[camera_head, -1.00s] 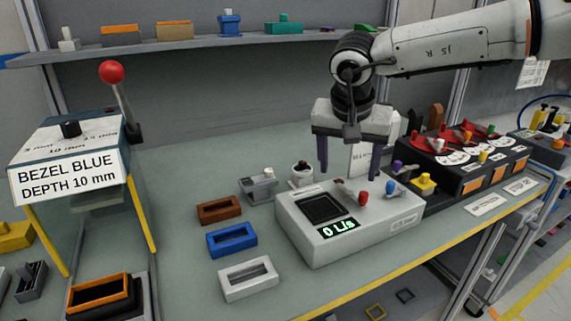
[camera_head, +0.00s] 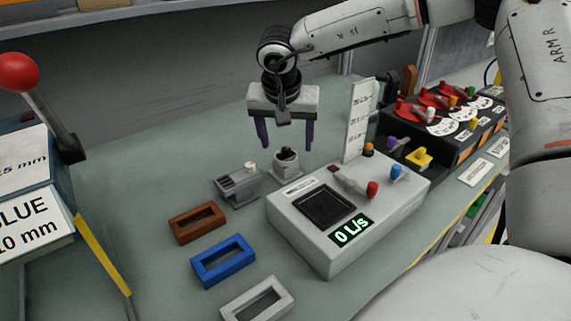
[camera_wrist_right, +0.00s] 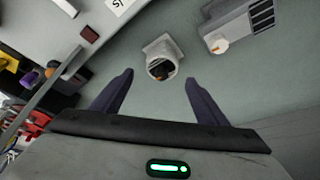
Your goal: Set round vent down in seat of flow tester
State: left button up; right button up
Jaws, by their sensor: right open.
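The round vent (camera_head: 287,163) is a small grey round housing with a dark opening, standing on the bench behind the flow tester. It also shows in the right wrist view (camera_wrist_right: 161,70), just beyond my fingertips. My right gripper (camera_head: 286,148) is open and empty, pointing down, with its two dark fingers on either side of the vent in the head view. I cannot tell the exact height gap. The flow tester (camera_head: 385,222) is a pale grey box reading "0 L/s". Its dark square seat (camera_head: 323,204) looks empty. My left gripper is not in view.
A slatted rectangular vent (camera_head: 237,187) stands left of the round vent. Brown (camera_head: 197,222), blue (camera_head: 223,261) and grey (camera_head: 257,302) frames lie in front. A white upright card (camera_head: 357,120) and red-dial panel (camera_head: 440,125) are right. The back bench is clear.

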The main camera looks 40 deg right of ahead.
aim_at(286, 148)
jog(key=x, duration=0.4)
jog(key=shift+w+f, duration=0.1)
jog(key=c, duration=1.2)
jog(key=shift+c, duration=0.3)
